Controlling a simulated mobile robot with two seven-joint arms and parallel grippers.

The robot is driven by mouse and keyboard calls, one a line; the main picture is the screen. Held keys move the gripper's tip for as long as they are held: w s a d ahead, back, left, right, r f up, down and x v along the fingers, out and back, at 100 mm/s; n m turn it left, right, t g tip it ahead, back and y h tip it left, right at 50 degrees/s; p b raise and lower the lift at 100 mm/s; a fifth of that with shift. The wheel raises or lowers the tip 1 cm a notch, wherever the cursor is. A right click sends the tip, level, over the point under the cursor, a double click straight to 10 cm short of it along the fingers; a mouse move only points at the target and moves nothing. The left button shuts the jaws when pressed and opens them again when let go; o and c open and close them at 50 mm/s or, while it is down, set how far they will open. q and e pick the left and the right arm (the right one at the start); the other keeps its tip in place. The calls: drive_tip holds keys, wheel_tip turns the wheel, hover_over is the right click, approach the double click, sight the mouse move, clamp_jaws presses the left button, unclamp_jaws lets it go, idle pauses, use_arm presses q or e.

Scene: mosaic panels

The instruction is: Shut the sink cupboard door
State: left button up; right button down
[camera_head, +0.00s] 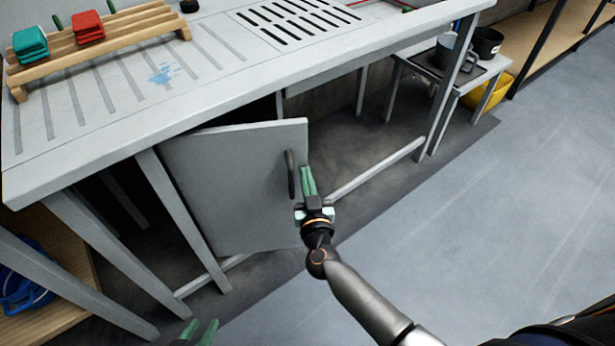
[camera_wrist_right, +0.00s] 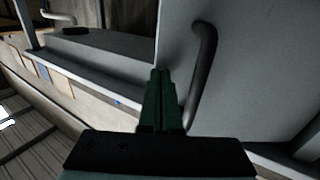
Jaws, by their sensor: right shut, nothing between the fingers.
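The grey sink cupboard door (camera_head: 235,190) hangs ajar under the sink counter, swung out from the frame. Its dark bar handle (camera_head: 291,174) is near its right, free edge. My right gripper (camera_head: 308,170) is shut and empty, its green fingers just right of the handle by that edge. In the right wrist view the shut fingers (camera_wrist_right: 160,75) point at the door's edge, with the handle (camera_wrist_right: 205,75) to their right and the door panel (camera_wrist_right: 265,80) behind it. Whether they touch the door I cannot tell. My left gripper (camera_head: 199,331) is open and empty at the bottom edge.
The grey counter (camera_head: 215,90) overhangs the door, with slanted legs (camera_head: 180,215) to its left. A wooden rack (camera_head: 100,40) holds folded red and green cloths. A low side table (camera_head: 470,75) with a mug stands at the back right. The floor at right is clear.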

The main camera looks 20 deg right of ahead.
sight(304, 162)
use_arm(q)
drive_tip(key=shift+s, duration=0.1)
